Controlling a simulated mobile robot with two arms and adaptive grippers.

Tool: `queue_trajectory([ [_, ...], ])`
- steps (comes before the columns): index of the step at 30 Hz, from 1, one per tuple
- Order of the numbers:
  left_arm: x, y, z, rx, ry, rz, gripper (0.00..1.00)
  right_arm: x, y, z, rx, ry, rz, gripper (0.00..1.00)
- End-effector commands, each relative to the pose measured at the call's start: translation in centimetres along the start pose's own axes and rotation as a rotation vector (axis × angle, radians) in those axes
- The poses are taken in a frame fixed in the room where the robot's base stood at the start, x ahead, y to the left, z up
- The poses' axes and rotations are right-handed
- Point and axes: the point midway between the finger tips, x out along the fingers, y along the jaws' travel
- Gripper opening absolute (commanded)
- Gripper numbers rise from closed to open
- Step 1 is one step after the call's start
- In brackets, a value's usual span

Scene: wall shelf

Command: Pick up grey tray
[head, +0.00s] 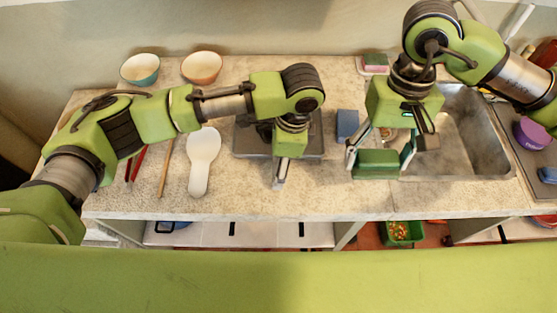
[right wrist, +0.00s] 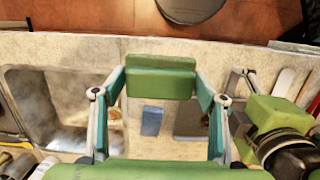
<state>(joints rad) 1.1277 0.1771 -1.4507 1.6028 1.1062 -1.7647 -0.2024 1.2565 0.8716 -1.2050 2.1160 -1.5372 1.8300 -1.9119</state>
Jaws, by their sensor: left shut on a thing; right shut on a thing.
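The grey tray (head: 245,143) lies on the counter near the middle, partly hidden under my left arm. It also shows in part in the right wrist view (right wrist: 188,121). My left gripper (head: 279,182) points down at the tray's near edge and is shut on it; the fingertips are small and the contact is hard to see. My right gripper (head: 378,158) is shut on a green block (head: 378,164), held between its fingers to the right of the tray. The block also shows in the right wrist view (right wrist: 160,78).
A blue block (head: 347,124) stands right of the tray. A white spoon rest (head: 203,160) lies to its left, with two bowls (head: 140,69) (head: 202,67) at the back. A sink (head: 465,140) is at the right. The counter's front edge is close.

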Motion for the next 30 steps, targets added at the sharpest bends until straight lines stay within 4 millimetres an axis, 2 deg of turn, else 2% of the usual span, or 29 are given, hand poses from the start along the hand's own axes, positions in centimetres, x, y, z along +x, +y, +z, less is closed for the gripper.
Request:
queue_trajectory([
  [3,-1.9,0.0,0.2,0.002,0.003,-0.006,0.31,0.5,0.0,-0.1,0.000,0.000,0.000,0.48],
  [5,-2.8,1.0,0.3,0.005,0.004,-0.004,0.31,0.8,0.0,-0.1,0.000,0.000,0.000,0.48],
  [12,-8.0,6.0,1.1,0.008,0.003,-0.008,0.31,2.0,0.0,-0.3,0.000,0.000,0.000,0.48],
  [18,-10.0,10.6,1.3,0.006,0.001,-0.007,0.31,2.4,0.0,-0.4,0.000,0.000,0.000,0.48],
  [21,-10.7,12.2,1.4,0.004,0.000,-0.006,0.31,2.5,0.0,-0.4,0.000,0.000,0.000,0.48],
  [25,-11.3,13.4,1.5,0.002,0.001,-0.004,0.31,2.6,0.0,-0.4,0.000,0.000,0.000,0.48],
  [30,-11.5,14.0,1.5,-0.001,0.000,-0.002,0.31,2.7,0.0,-0.4,0.000,0.000,0.000,0.48],
])
